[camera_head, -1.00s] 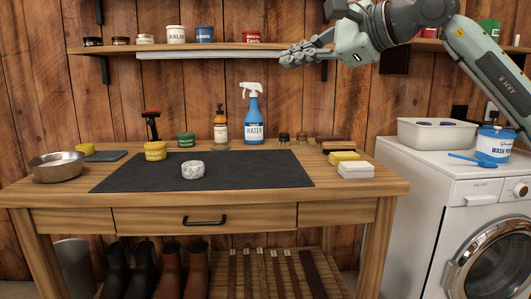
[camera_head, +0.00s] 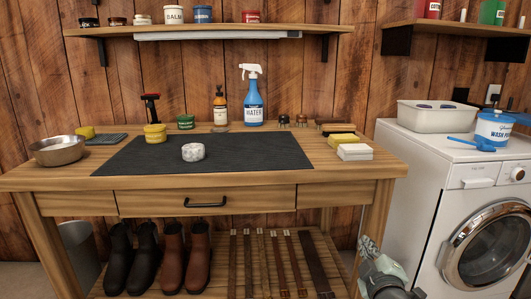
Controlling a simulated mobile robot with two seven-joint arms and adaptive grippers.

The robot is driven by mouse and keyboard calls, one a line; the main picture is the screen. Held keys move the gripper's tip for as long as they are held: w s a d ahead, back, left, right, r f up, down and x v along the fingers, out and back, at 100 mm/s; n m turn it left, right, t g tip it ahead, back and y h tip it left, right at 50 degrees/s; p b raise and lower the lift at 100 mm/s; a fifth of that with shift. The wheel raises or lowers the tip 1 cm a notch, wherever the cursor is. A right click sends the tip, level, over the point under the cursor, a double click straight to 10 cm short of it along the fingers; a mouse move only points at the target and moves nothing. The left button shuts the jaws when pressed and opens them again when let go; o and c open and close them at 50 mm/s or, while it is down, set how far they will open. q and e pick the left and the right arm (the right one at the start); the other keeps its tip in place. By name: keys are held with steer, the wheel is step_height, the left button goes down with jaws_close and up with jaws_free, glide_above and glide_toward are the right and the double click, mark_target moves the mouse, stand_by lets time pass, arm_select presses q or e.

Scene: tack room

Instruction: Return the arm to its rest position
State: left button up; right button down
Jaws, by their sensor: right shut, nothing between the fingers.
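My right gripper (camera_head: 368,246) shows low in the head view, in front of the gap between the workbench (camera_head: 345,188) and the washing machine (camera_head: 405,215). It points up, and its fingers are shut with nothing held. Part of my right arm's wrist shows below it at the bottom edge. The rest of that arm is out of view. My left gripper is not in view.
On the bench are a black mat (camera_head: 255,155) with a white round item (camera_head: 193,152), a blue spray bottle (camera_head: 252,100), a metal bowl (camera_head: 57,150) and sponges (camera_head: 344,140). A white bin (camera_head: 438,115) stands on the washer. Boots (camera_head: 172,258) are below.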

steer(key=s+d+f+m+g, duration=0.2)
steer(key=s+f+g, duration=0.1)
steer(key=s+f, duration=0.4)
steer(key=s+d+f+m+g, duration=0.1)
steer(key=s+f+m+g, duration=0.3)
steer(key=f, duration=0.6)
steer(key=s+f+g, duration=0.2)
steer(key=s+f, duration=0.2)
steer(key=s, duration=0.3)
steer(key=s+f+m+g, duration=0.1)
steer(key=s+f+g, duration=0.1)
steer(key=s+f, duration=0.2)
steer(key=s+f+m+g, duration=0.1)
steer(key=s+f, duration=0.3)
steer(key=s, duration=0.6)
steer(key=shift+a+g+y, duration=0.2)
steer(key=shift+g+y, duration=0.1)
steer(key=shift+g, duration=0.2)
steer(key=shift+s, duration=0.1)
